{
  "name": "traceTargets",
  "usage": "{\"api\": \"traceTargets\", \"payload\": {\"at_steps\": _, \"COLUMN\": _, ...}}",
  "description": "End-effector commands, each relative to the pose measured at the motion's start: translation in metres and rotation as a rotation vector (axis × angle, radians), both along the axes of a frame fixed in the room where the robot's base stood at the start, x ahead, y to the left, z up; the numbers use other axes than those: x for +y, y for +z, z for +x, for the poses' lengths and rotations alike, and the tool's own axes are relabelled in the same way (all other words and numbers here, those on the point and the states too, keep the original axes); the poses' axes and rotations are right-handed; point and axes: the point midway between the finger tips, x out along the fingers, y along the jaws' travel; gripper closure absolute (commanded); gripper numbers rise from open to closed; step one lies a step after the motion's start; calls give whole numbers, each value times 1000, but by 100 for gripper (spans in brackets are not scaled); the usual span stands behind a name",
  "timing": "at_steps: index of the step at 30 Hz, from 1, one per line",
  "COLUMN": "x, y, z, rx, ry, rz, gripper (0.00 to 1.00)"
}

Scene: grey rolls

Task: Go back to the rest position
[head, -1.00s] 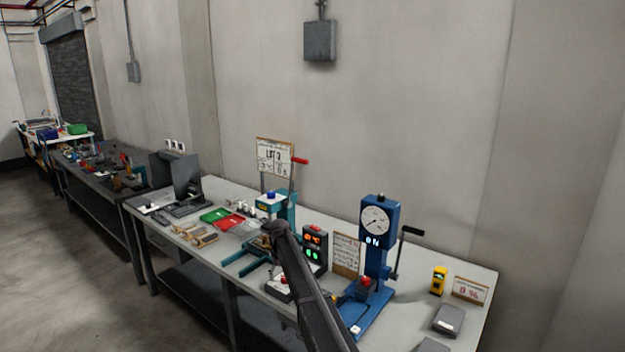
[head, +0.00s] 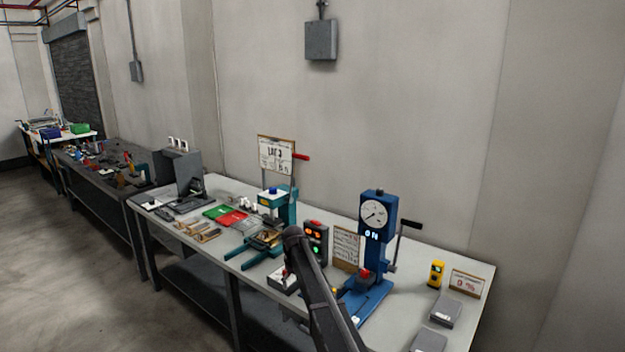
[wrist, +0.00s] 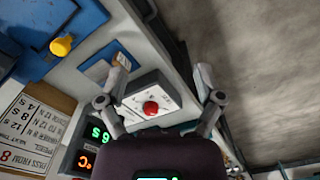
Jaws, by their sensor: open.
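My gripper (wrist: 162,72) is open and empty in the wrist view, its two fingers spread wide. Past the fingers, in the wrist view, is a pale control box with a red knob (wrist: 151,108) on the bench. In the head view my dark arm rises from the bottom middle, in front of the bench. The gripper is hard to make out there, near the control box (head: 281,281). No marker of a rest position shows.
The grey bench (head: 213,257) carries a blue press with a dial (head: 376,222), a teal press (head: 285,208), a lit display box (head: 316,243), red (head: 233,219) and green (head: 216,211) trays, and a yellow device (head: 437,273). Open floor (head: 70,270) lies to the left.

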Motion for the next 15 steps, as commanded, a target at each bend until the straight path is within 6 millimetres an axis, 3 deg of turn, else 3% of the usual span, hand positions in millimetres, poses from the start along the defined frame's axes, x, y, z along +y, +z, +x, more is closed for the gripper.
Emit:
{"api": "traceTargets", "payload": {"at_steps": 8, "x": -56, "y": -11, "z": -65, "rx": 0, "ry": -69, "rz": 0, "gripper": 15}}
{"api": "traceTargets", "payload": {"at_steps": 15, "x": -121, "y": -23, "z": -152, "rx": 0, "ry": -164, "rz": 0, "gripper": 15}}
